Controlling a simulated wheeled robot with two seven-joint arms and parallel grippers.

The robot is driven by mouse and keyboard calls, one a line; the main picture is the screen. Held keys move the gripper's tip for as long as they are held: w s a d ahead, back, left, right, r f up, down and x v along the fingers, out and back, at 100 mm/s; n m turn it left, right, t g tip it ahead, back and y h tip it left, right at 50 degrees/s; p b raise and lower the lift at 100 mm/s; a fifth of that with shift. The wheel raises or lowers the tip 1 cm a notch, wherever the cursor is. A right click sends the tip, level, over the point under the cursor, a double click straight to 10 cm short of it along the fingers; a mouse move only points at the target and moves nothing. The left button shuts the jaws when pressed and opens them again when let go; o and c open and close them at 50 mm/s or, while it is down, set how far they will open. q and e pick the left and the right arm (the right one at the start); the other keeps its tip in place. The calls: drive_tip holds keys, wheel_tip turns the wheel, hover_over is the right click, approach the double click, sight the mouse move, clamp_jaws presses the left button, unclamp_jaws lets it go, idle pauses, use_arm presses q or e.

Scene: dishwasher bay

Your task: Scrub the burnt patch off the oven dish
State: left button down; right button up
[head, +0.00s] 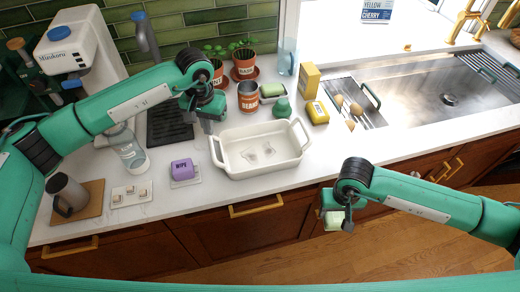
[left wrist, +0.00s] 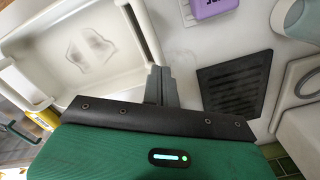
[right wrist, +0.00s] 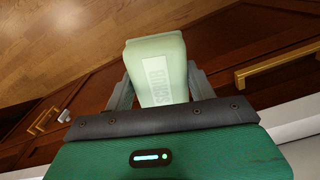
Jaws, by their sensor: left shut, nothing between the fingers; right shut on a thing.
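The white oven dish (head: 231,172) stands on the counter; its rim also shows in the left wrist view (left wrist: 148,30). A faint grey burnt patch (head: 258,154) marks its floor, seen as two outlined blotches in the left wrist view (left wrist: 90,48). My left gripper (head: 209,128) is shut and empty, above the dish's back-left side; its fingers show in the left wrist view (left wrist: 160,72). My right gripper (head: 336,222) is shut on a pale green scrub sponge (right wrist: 157,70), held in front of the counter, over the floor. Lettering shows on the sponge.
The sink (head: 440,90) lies right. Drawer handles (head: 257,206) line the front.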

use_arm(q)
drive_tip(key=shift+f+b, duration=0.75)
drive_tip(key=shift+b, duration=0.1)
use_arm(e)
drive_tip(key=shift+f, duration=0.9)
use_arm(q)
drive_tip(key=shift+r, duration=3.05)
use_arm(e)
drive_tip(key=shift+r, duration=0.2)
